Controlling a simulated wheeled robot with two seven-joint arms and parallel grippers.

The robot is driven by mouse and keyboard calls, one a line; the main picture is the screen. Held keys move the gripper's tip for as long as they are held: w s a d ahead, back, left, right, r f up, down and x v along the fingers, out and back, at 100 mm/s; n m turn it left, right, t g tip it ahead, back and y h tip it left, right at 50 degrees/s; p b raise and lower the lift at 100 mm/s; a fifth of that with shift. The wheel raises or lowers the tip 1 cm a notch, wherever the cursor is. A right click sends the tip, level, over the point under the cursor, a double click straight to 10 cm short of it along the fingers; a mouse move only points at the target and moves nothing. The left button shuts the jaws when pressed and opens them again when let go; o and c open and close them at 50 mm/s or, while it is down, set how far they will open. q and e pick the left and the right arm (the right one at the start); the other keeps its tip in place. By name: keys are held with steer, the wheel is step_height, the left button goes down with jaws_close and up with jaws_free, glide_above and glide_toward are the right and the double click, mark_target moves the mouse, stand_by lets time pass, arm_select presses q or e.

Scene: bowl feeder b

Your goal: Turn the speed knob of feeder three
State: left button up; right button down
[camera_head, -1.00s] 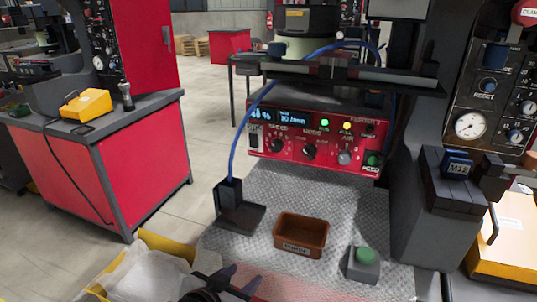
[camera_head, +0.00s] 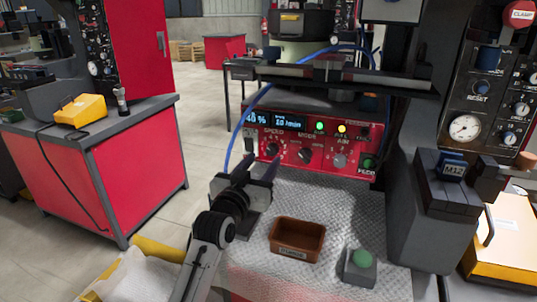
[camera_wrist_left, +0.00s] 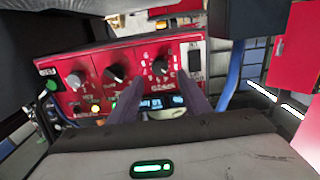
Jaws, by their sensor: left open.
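The red feeder panel (camera_head: 310,170) has a display reading about 40 % at its left end. The black speed knob (camera_head: 271,150) sits below that display, and it also shows in the left wrist view (camera_wrist_left: 160,68). The black mode knob (camera_head: 304,155) is to its right. My left gripper (camera_head: 262,160) is open and empty, in front of the speed knob. In the left wrist view, my left gripper (camera_wrist_left: 160,84) has its fingers either side of the knob's line; I cannot tell whether they touch it. My right gripper is not in view.
A brown bin (camera_head: 297,238) and a green button box (camera_head: 360,264) stand on the textured plate below the panel. A blue hose runs down past the panel's left end. A dark block with a blue M12 label (camera_head: 453,169) is at right.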

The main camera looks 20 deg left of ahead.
mark_target(271, 151)
arm_select(q)
steer(key=shift+w+d, duration=0.1)
steer(key=shift+w, duration=2.6)
steer(key=shift+c, duration=0.2)
steer(key=c, duration=1)
